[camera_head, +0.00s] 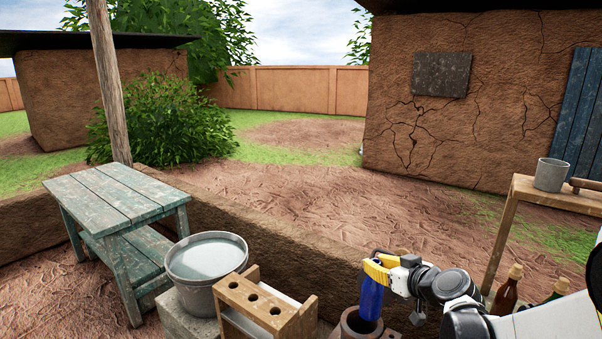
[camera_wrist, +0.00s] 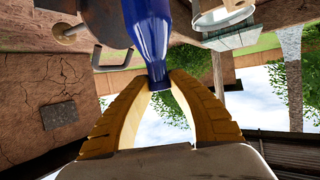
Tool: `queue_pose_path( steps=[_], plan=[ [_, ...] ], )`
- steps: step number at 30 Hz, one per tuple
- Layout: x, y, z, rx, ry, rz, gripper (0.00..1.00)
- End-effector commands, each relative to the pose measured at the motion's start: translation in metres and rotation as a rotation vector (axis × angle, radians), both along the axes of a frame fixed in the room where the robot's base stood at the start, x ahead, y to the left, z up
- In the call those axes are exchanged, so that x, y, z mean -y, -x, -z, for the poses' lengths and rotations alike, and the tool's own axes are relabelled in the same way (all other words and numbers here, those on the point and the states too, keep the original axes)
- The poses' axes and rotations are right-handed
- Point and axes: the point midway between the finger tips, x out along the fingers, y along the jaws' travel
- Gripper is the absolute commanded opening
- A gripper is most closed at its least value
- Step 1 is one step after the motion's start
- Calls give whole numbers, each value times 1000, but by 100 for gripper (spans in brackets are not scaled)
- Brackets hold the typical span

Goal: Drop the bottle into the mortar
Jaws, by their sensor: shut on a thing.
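My gripper (camera_head: 376,268) is shut on the blue bottle (camera_head: 371,299), holding it near its upper end, close to upright. In the wrist view the yellow-brown fingers (camera_wrist: 170,82) close around the bottle's narrow end, and the blue body (camera_wrist: 147,28) stretches away from them. The mortar (camera_head: 349,323), a brown round vessel, stands directly below at the bottom edge of the head view. The bottle's lower end overlaps the mortar's mouth there; I cannot tell whether it is inside or just above. The mortar's lower part is cut off by the frame.
Left of the mortar stand a wooden rack with holes (camera_head: 287,317) and a grey bucket (camera_head: 207,264). A green-grey bench (camera_head: 120,197) is farther left. On the right, a wooden table (camera_head: 528,189) bears a grey mug (camera_head: 551,174); brown bottles (camera_head: 507,291) stand below it.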

Motion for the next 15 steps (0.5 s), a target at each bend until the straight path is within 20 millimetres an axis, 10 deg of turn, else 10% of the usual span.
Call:
queue_pose_path(
  steps=[10, 12, 15],
  plan=[
    [0, 0, 6, 0, 0, 0, 0],
    [0, 0, 6, 0, 0, 0, 44],
    [0, 0, 6, 0, 0, 0, 44]
  ],
)
